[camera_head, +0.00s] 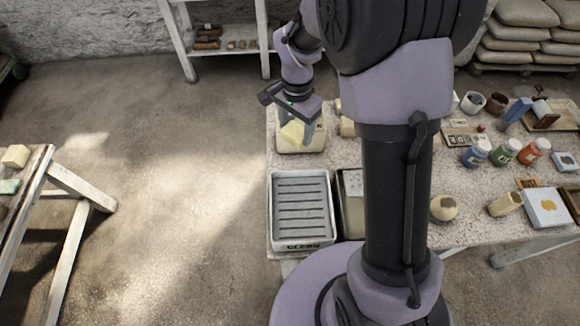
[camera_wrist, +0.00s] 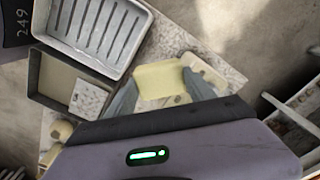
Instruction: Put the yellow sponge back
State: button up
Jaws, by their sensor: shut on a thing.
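My gripper (camera_head: 296,133) is shut on the yellow sponge (camera_head: 291,131) at the far left corner of the speckled table (camera_head: 340,158). In the wrist view the sponge (camera_wrist: 160,80) is a pale yellow block between the two grey fingers. A cream dish (camera_head: 313,146) lies directly beneath or behind it; the wrist view shows part of its rim (camera_wrist: 212,74). I cannot tell whether the sponge touches the dish. A pale slotted tray (camera_head: 302,211) with lettering on its front stands nearer on the table's left edge.
A dark-rimmed tray (camera_wrist: 65,88) stands beside the slotted tray, partly hidden by my arm in the head view. Paint jars (camera_head: 505,152), cups (camera_head: 472,102) and a round pale object (camera_head: 444,207) occupy the right side. Another table (camera_head: 30,175) stands left across open floor.

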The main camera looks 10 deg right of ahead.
aim_at(295, 168)
notch_tip(295, 168, down, 16)
jog(key=b, duration=0.5)
jog(key=shift+d+r, duration=0.1)
jog(key=shift+r, duration=0.35)
jog(key=shift+f, duration=0.15)
jog(key=o, duration=0.8)
jog(key=shift+o, duration=0.5)
